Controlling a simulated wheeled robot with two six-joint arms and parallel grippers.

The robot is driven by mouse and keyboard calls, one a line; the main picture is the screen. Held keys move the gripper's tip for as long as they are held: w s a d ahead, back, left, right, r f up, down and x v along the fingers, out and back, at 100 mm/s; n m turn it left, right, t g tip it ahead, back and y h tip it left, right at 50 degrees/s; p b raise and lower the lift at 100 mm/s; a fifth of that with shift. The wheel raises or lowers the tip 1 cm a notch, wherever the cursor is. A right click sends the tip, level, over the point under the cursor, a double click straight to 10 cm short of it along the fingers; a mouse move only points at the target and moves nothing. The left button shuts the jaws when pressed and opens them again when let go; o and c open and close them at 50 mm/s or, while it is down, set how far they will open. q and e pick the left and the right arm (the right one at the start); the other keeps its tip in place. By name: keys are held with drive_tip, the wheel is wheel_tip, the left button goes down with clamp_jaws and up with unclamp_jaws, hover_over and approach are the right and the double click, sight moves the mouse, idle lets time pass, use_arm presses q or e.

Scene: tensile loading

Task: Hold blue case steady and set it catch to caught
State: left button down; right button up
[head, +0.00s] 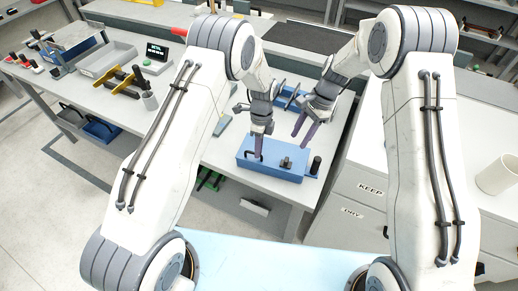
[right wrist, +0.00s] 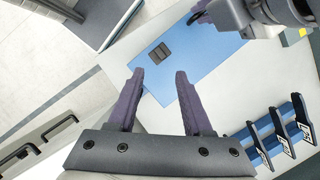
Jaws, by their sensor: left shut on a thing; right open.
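The blue case (head: 262,172) lies on the near end of the grey bench, and its blue top also fills the middle of the right wrist view (right wrist: 205,65). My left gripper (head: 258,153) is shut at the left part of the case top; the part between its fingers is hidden. A small dark catch (head: 286,162) stands on the top, right of my left gripper; it shows as a dark block in the right wrist view (right wrist: 160,52). I cannot tell whether it is caught. My right gripper (head: 297,133) is open and empty, above and behind the case.
A black upright handle (head: 315,166) stands at the case's right end. A blue rack with dark clips (right wrist: 272,132) lies behind the case. White drawers marked KEEP (head: 370,189) stand to the right. Trays and yellow tools (head: 124,82) are further left.

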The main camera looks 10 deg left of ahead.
clamp_jaws()
drive_tip(key=n+t, duration=0.1)
drive_tip(key=n, duration=0.8)
drive_tip(key=s+a+n+t, duration=0.1)
drive_tip(key=n, duration=0.8)
drive_tip(key=s+n+t, duration=0.1)
drive_tip(key=n, duration=0.8)
drive_tip(key=shift+s+a+r+y, duration=0.25)
drive_tip(key=shift+r+y, duration=0.05)
drive_tip(key=shift+r, duration=0.1)
